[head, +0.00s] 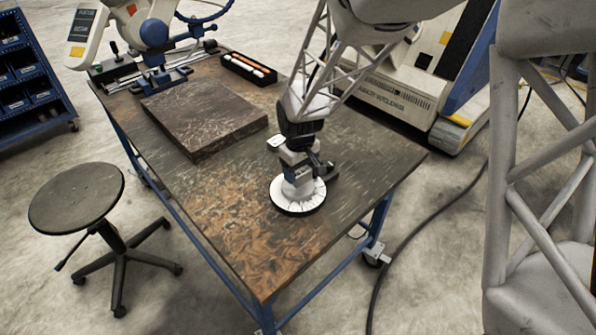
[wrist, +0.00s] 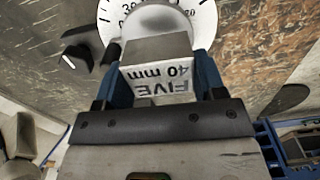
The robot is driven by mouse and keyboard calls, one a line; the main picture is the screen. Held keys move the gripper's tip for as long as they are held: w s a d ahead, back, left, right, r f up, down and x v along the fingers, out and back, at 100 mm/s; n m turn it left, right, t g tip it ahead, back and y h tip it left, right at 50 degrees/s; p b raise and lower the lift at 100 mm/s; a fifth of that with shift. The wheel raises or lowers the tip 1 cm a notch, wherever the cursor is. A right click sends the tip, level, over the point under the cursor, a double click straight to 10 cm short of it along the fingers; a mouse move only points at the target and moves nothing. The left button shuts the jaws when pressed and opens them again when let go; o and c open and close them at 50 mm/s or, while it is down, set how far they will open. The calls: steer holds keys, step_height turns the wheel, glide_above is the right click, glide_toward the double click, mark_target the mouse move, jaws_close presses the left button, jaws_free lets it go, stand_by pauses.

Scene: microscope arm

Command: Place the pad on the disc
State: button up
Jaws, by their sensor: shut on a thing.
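The pad, a grey block marked "FIVE 40 mm" (wrist: 158,72), is between the blue fingers of my gripper (wrist: 158,58) in the wrist view. My gripper is shut on it. I cannot tell whether the pad touches the disc.
The worn table (head: 215,200) is clear in front and left of the disc. A thick dark slab (head: 205,105) lies behind left. A black tray (head: 249,69) and a blue-and-white device (head: 155,45) stand at the back. A stool (head: 77,197) is left of the table.

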mark_target(298, 175)
steer(key=shift+w+a, duration=0.25)
steer(key=shift+w, duration=0.55)
steer(key=shift+f, duration=0.15)
steer(key=shift+f, duration=1.65)
steer(key=shift+f, duration=0.15)
steer(key=o, duration=1.2)
steer(key=shift+o, duration=0.2)
step_height(298, 175, up, 12)
steer(key=shift+r, duration=0.1)
